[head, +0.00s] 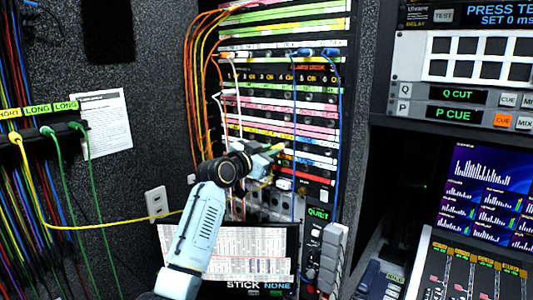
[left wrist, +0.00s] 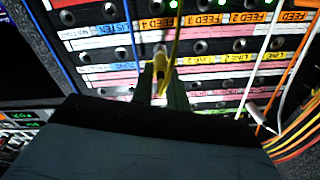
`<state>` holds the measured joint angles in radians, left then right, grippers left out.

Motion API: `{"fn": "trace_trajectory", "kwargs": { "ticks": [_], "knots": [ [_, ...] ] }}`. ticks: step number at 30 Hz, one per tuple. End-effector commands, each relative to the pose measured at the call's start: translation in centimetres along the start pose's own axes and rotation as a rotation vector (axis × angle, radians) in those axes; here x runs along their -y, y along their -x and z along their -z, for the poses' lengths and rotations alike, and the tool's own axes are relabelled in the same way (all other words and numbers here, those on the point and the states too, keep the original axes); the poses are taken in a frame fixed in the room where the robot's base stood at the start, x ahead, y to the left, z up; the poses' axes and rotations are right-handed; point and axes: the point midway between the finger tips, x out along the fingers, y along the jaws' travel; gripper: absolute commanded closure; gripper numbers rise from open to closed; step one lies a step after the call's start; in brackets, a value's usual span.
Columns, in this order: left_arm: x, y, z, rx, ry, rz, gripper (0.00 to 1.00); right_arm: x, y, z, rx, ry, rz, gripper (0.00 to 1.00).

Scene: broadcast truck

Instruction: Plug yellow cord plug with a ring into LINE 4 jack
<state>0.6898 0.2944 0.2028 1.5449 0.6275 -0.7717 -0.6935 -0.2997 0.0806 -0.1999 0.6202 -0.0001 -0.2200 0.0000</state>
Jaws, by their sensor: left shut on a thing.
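My left gripper (head: 272,150) is at the jack panel (head: 285,120), reaching in from below. In the left wrist view its fingers (left wrist: 161,80) are shut on a plug (left wrist: 160,62), whose body is mostly between them. A yellow cord (left wrist: 177,35) runs beside the plug. In the head view a yellow cord (head: 120,222) runs from a hanger on the left wall towards my gripper. The panel labels look upside down in the wrist view; I cannot pick out LINE 4 for certain. I cannot tell whether the plug touches a jack.
Orange cords (head: 190,75) hang left of the panel, and a white cord (head: 236,85) and blue cords (head: 338,110) cross its front. A wall hanger (head: 55,131) holds green cords and a yellow plug. A lit screen (head: 235,255) stands below.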

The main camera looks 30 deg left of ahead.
Motion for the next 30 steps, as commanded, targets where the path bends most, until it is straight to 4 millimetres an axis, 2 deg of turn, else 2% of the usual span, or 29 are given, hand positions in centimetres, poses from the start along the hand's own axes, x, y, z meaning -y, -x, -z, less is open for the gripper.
{"fn": "trace_trajectory", "kwargs": {
  "ticks": [23,24,28,30],
  "knots": [
    [0.1,-1.9,0.1,-0.002,0.0,0.001,1.0,0.0,-0.4,-0.1,0.0,0.0,0.0,0.0],
    [0.1,-1.9,0.1,-0.002,0.0,0.001,0.79,0.0,-0.4,-0.1,0.0,0.0,0.0,0.0],
    [0.1,-1.9,0.1,-0.001,0.0,0.001,0.62,0.0,-0.4,-0.1,0.0,0.0,0.0,0.0],
    [0.0,-1.9,0.1,-0.001,0.0,0.001,0.59,0.0,-0.4,-0.1,0.0,0.0,0.0,0.0]
  ]
}}
